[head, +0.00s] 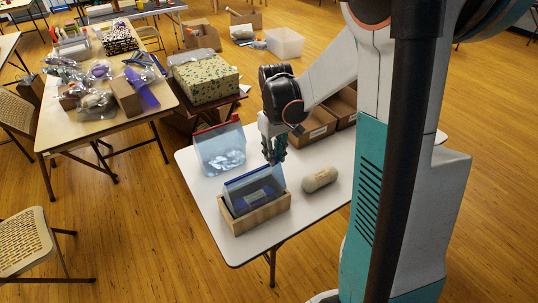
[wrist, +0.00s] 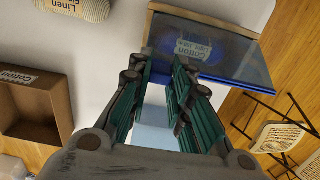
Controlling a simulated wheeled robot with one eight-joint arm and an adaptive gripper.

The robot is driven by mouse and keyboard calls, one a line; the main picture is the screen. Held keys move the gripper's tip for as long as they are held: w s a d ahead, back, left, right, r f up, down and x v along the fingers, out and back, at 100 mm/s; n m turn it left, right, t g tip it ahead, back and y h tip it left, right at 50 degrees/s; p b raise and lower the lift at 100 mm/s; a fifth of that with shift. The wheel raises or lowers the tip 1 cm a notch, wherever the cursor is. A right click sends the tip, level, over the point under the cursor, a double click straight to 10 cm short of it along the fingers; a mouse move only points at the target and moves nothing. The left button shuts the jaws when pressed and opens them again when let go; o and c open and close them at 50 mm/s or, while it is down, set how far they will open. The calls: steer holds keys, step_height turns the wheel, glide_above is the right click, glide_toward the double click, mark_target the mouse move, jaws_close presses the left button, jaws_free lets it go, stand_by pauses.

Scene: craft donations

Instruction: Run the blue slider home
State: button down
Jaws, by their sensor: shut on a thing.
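A clear zip pouch (head: 262,184) with a blue top edge stands leaning in a shallow wooden tray (head: 262,218) on the white table. In the wrist view the pouch (wrist: 228,66) holds something blue and a label reading "Cotton Light Blue". My gripper (head: 273,158) is at the right end of the pouch's top edge in the head view. In the wrist view my gripper (wrist: 166,66) has its green fingers at the left end of that edge. The fingers are shut on the blue slider, which they hide. Its exact place along the edge cannot be made out.
A second pouch (head: 219,150) with a red top edge stands behind on the white table (head: 300,203). A "Linen" yarn roll (head: 320,179) lies to the right. Open cardboard boxes (head: 314,127), one labelled "Cotton", stand at the back. The table's front right is clear.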

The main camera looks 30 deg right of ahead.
steer(key=c, duration=1.4)
jaws_free()
steer(key=shift+c, duration=0.2)
steer(key=shift+r, duration=0.1)
step_height(320, 180, up, 12)
